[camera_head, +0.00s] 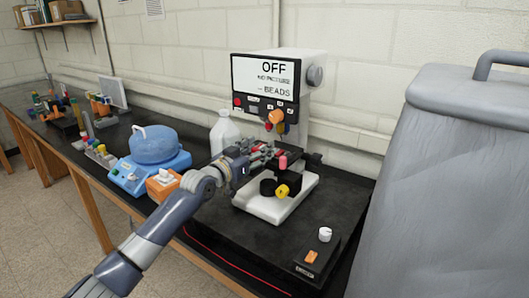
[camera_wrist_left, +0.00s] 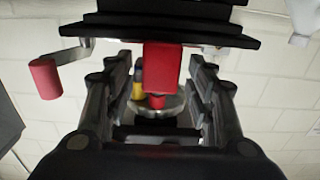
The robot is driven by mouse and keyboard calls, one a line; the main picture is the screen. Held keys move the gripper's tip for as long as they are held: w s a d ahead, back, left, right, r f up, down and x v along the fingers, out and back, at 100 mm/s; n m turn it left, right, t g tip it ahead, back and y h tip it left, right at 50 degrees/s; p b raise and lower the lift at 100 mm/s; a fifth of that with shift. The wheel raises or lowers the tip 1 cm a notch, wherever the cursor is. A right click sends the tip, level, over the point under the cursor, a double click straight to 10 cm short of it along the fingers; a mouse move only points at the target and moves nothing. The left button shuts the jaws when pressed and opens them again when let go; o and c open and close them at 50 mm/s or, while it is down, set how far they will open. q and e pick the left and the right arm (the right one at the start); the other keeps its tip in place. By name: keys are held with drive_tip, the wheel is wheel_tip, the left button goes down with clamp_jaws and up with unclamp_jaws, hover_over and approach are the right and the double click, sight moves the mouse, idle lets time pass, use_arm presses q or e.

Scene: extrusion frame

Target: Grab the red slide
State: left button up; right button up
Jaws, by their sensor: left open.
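The red slide (camera_wrist_left: 162,68) shows in the wrist view as a flat red block reaching out from the edge of a dark stage (camera_wrist_left: 165,30). My left gripper (camera_wrist_left: 160,88) is open, with one finger on each side of the slide and a gap visible on both sides. In the head view my left gripper (camera_head: 264,156) is at the stage of the white microscope (camera_head: 300,123). I cannot clearly make out the slide there, as the fingers and stage parts crowd it. My right gripper is not in view.
A red crank handle (camera_wrist_left: 46,78) hangs beside the stage; it also shows in the head view (camera_head: 283,162). A yellow knob (camera_head: 282,191) sits below. A white bottle (camera_head: 224,133), a blue device (camera_head: 153,146) and a large grey bin (camera_head: 455,180) stand around.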

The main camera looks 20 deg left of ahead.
use_arm(q)
drive_tip(key=c, duration=1.1)
